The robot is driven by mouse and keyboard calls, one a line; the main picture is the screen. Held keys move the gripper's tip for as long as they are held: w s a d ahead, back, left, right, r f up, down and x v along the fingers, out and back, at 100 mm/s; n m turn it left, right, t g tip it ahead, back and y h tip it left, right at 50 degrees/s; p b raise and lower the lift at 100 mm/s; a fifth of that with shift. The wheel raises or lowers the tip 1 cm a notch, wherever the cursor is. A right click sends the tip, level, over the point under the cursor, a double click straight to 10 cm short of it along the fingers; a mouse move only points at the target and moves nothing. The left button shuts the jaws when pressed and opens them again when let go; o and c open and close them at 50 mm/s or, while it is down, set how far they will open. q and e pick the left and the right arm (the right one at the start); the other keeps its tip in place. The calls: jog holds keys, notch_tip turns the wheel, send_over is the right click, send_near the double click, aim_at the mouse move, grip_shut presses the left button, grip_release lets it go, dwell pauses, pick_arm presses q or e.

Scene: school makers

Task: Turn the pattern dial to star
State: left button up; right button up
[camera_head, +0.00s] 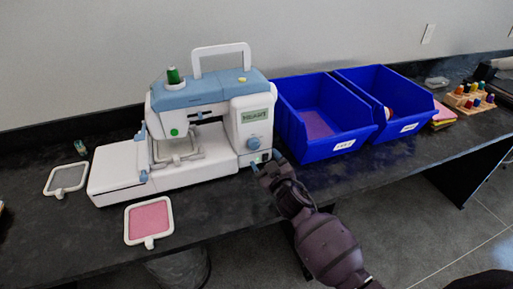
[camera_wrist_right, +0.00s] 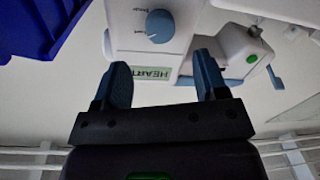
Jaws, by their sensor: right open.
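The white and blue embroidery machine (camera_head: 185,100) stands on the dark counter. Its pattern dial (camera_head: 254,143) is a round blue knob on the front of the right column, below a green display (camera_head: 255,116). My right gripper (camera_head: 265,158) is just below and right of the dial in the head view. Its two blue fingers (camera_wrist_right: 161,62) are apart, with nothing held between them. The dial lies beyond the fingertips. My left gripper is not in view.
Two blue bins (camera_head: 322,142) (camera_head: 415,132) stand right of the machine, close to my right gripper. A pink hoop (camera_head: 148,241) and a grey hoop (camera_head: 47,190) lie at left. A rack of thread spools (camera_head: 468,102) is far right.

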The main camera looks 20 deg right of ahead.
aim_at(255, 145)
jog(key=shift+w+a+b, duration=0.2)
jog(key=shift+w, duration=1.55)
jog(key=shift+w+a+b, duration=0.15)
jog(key=shift+w+b, duration=0.05)
jog(key=shift+w, duration=1.55)
jog(key=c, duration=0.9)
